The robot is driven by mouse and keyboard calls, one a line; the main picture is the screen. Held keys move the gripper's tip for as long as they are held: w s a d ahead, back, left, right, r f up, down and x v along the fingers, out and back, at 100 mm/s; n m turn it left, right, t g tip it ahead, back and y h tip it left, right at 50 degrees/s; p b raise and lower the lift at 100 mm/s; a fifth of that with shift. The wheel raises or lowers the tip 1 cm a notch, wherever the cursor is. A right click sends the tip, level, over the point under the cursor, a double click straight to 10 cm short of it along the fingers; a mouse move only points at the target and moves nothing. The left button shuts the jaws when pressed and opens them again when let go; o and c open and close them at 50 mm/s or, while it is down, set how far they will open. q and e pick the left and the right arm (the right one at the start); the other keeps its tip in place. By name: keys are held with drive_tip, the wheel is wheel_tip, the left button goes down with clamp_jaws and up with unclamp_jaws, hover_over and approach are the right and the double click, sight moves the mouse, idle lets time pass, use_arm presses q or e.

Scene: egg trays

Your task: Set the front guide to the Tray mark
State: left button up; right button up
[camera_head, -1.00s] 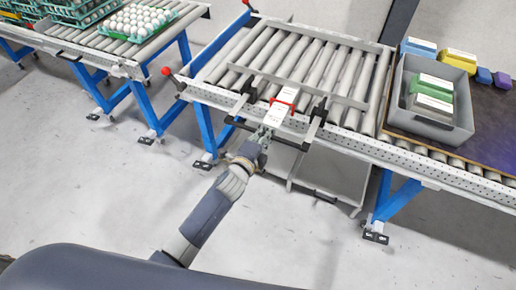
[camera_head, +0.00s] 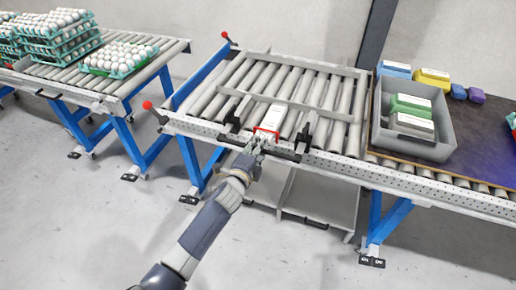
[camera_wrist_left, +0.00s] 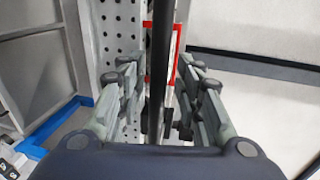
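The front guide has a grey rail (camera_head: 305,105) across the rollers and a black front bar (camera_head: 285,155) along the near side of the conveyor. A white scale plate (camera_head: 269,118) lies between them, with a red frame (camera_head: 267,133) around its near end; the marks are too small to read. The red frame also shows there (camera_wrist_left: 175,52). My right gripper is not in view.
Another conveyor with egg trays (camera_head: 118,68) is at the left. The rollers behind the guide are clear.

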use_arm(q)
drive_tip(key=v, duration=1.2)
idle(0.4)
drive_tip(key=s+a+f+n+g+y, duration=0.1)
drive_tip(key=s+a+f+n+g, duration=0.3)
drive_tip(key=f, duration=0.7)
drive_tip(key=s+a+f+n+g+y, duration=0.1)
drive_tip(key=s+a+f+n, duration=0.1)
drive_tip(key=s+f, duration=0.65)
drive_tip(key=s+a+f+n+g+y, duration=0.1)
drive_tip(key=s+a+f+n+g, duration=0.15)
drive_tip(key=f, duration=1.05)
drive_tip(key=s+a+f+n+g, duration=0.2)
drive_tip(key=s+f, duration=0.3)
drive_tip(key=s, duration=0.6)
drive_tip(key=s+a+f+n+g+y, duration=0.1)
drive_tip(key=s+f+n, duration=0.4)
drive_tip(key=s, duration=0.6)
drive_tip(key=s+a+f+n+g, duration=0.3)
drive_tip(key=s+f, duration=0.3)
drive_tip(key=s, duration=0.4)
drive_tip(key=shift+s+a+g, duration=0.35)
drive_tip(key=shift+s+a, duration=0.05)
drive_tip(key=shift+a, duration=0.05)
